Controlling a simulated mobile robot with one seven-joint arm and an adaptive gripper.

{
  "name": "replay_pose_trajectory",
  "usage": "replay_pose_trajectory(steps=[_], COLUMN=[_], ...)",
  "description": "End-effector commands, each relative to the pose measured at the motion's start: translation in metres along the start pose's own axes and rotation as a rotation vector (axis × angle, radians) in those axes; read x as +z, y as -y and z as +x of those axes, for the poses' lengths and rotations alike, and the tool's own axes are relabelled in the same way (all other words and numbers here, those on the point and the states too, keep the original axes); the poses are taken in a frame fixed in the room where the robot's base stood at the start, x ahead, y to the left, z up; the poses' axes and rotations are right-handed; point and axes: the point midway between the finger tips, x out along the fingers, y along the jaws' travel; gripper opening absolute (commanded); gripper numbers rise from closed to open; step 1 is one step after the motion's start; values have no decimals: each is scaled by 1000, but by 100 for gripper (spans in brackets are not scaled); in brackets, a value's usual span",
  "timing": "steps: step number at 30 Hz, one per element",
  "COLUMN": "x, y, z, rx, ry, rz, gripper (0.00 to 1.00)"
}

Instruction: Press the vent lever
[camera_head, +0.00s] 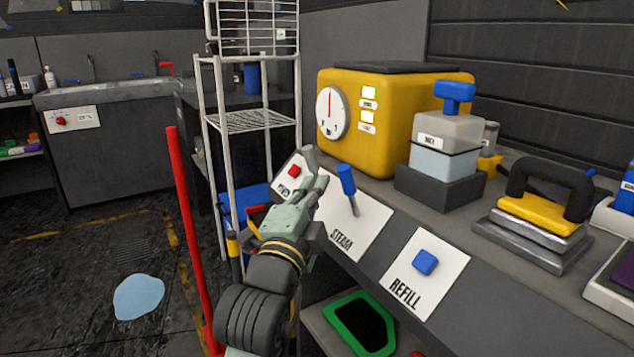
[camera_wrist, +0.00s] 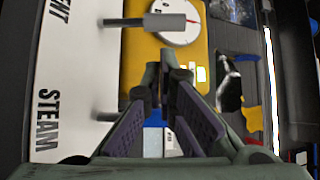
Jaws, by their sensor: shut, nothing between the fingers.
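The vent lever (camera_head: 309,157) has a grey handle and rises from the white panel at the left end of the sloped counter front. Part of that panel's label is hidden behind my gripper (camera_head: 318,183). In the wrist view the vent lever (camera_wrist: 165,21) lies ahead of the fingertips, toward the top of the picture, with a visible gap. My gripper (camera_wrist: 163,83) is shut and empty, its fingertips close together. In the head view it overlaps the area just below the vent lever; contact cannot be told there.
The blue steam lever (camera_head: 347,180) stands close to the right of my gripper. Farther right is the refill panel with a blue button (camera_head: 425,262). A yellow machine with a dial (camera_head: 394,110) stands behind. A red pole (camera_head: 190,235) and a white wire rack (camera_head: 252,121) are at left.

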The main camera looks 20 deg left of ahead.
Motion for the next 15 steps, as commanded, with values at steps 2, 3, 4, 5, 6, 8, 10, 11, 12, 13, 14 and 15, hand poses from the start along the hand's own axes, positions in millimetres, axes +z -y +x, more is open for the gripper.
replay_pose_trajectory(steps=[2, 3, 4, 5, 6, 8, 10, 11, 12, 13, 14, 15], x=[-2, -2, -1, -1, -2, -1, -1, -1, -1, -1, -1, -1], y=[2, 2, 1, 2, 2, 2, 1, 1, 1, 1, 1, 0], z=[17, 25, 30, 36, 43, 53, 62, 66, 70, 72, 74, 76], rx=[2, 3, 3, 2, 2, 1, 2, 2, 0, 0, 0, 1], ry=[-3, -3, -2, -2, -3, -2, -2, -2, -2, -2, -1, 0], rz=[-1, -1, -1, 0, -1, 0, -1, -1, 0, 0, 0, 0], gripper=[0, 0, 0, 0, 0, 0, 0, 0, 0, 0, 0, 0])
